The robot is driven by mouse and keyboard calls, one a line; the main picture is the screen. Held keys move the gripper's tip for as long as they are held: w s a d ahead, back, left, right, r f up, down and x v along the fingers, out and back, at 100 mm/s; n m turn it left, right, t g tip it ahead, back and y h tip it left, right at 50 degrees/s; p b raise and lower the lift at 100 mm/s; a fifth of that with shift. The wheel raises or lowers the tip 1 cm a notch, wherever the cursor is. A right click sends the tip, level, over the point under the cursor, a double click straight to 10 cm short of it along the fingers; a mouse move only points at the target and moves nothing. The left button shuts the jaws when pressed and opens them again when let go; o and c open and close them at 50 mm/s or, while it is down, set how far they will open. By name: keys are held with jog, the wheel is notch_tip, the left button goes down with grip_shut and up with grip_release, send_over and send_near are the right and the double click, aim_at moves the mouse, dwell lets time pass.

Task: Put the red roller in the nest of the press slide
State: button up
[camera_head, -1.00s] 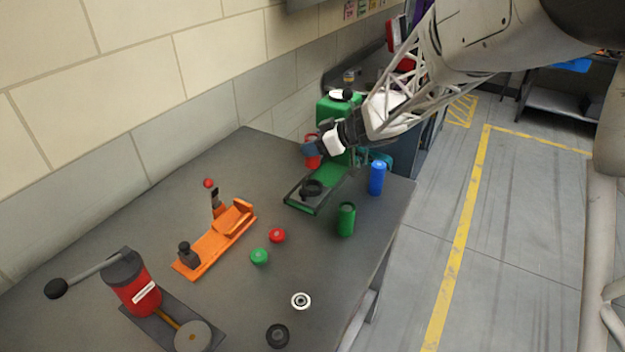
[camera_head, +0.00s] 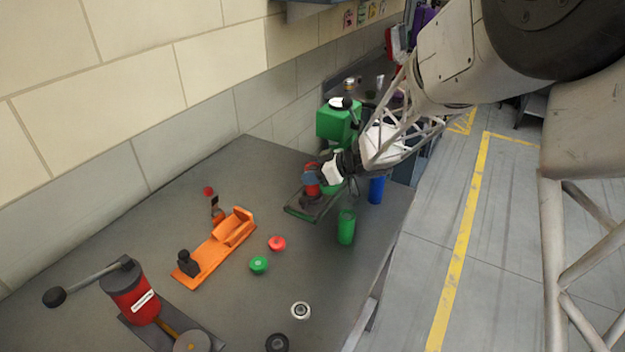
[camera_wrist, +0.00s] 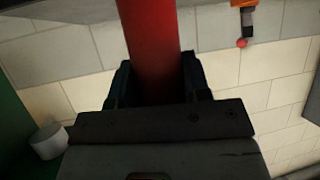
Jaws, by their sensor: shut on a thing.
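My gripper (camera_head: 312,178) is shut on the red roller (camera_head: 313,190), which stands roughly upright. In the wrist view the red roller (camera_wrist: 152,40) runs between the two dark fingers (camera_wrist: 157,85). The green press (camera_head: 338,122) stands at the back right of the table. Its slide (camera_head: 298,214) sticks out toward the front, with a dark round nest (camera_head: 311,200) on it. The roller's lower end is over or at the nest; I cannot tell whether it is inside. My gripper and arm hide part of the press.
A blue cylinder (camera_head: 376,190) and a green cylinder (camera_head: 346,227) stand close right of the slide. An orange fixture (camera_head: 215,250), small red (camera_head: 277,243) and green (camera_head: 258,265) caps, rings and a red lever press (camera_head: 133,295) occupy the left and front.

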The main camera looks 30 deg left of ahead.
jog(key=shift+f, duration=1.15)
jog(key=shift+f, duration=0.15)
jog(key=o, duration=1)
jog(key=shift+o, duration=0.2)
jog(key=shift+d+r, duration=0.1)
jog(key=shift+r, duration=0.1)
jog(key=v, duration=1.1)
jog(key=shift+d, duration=0.35)
jog(key=shift+w+r, duration=0.1)
jog(key=shift+r, duration=0.1)
